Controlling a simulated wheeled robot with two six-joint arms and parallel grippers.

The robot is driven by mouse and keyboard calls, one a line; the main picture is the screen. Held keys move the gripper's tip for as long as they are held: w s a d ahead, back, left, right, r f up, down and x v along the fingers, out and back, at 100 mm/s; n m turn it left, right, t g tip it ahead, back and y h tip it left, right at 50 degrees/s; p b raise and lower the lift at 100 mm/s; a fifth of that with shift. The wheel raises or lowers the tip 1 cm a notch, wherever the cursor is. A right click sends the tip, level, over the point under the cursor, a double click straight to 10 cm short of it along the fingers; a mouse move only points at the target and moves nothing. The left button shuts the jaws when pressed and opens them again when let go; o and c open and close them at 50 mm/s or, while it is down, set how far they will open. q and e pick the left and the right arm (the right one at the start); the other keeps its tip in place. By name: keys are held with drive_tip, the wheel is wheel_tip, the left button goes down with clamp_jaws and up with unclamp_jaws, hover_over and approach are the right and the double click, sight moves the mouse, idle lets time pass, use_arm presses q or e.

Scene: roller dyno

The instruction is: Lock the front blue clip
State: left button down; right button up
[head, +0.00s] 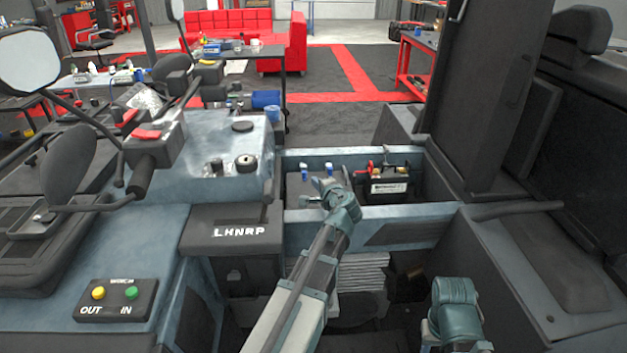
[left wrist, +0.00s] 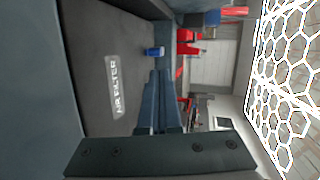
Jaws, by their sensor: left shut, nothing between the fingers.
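The grey air filter box (head: 296,187) sits in the open bay in the head view. Two small blue clips stand at its back edge, a left one (head: 304,169) and a right one (head: 329,170). My left gripper (head: 318,192) is over the box, in front of the clips. In the left wrist view the fingers (left wrist: 159,75) are shut and empty. They point towards one blue clip (left wrist: 154,51) at the edge of the lid (left wrist: 85,75) lettered AIR FILTER; a small gap shows between. Which clip this is, I cannot tell. My right gripper is not in view.
A black battery (head: 389,188) with a red terminal stands right of the box. The bay's front wall (head: 390,213) runs across below. A raised dark panel (head: 490,90) rises at the right, and a console (head: 222,170) with a lever stands at the left.

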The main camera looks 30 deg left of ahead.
sight(305, 172)
use_arm(q)
drive_tip(key=b+x, duration=0.2)
drive_tip(key=x, duration=0.6)
drive_tip(key=shift+w+a, duration=0.1)
drive_tip(key=shift+w, duration=0.1)
drive_tip(key=shift+w+a, duration=0.35)
drive_tip(key=shift+w, duration=0.2)
drive_tip(key=shift+w+a, duration=0.3)
drive_tip(key=shift+w, duration=0.25)
drive_tip(key=shift+s, duration=0.1)
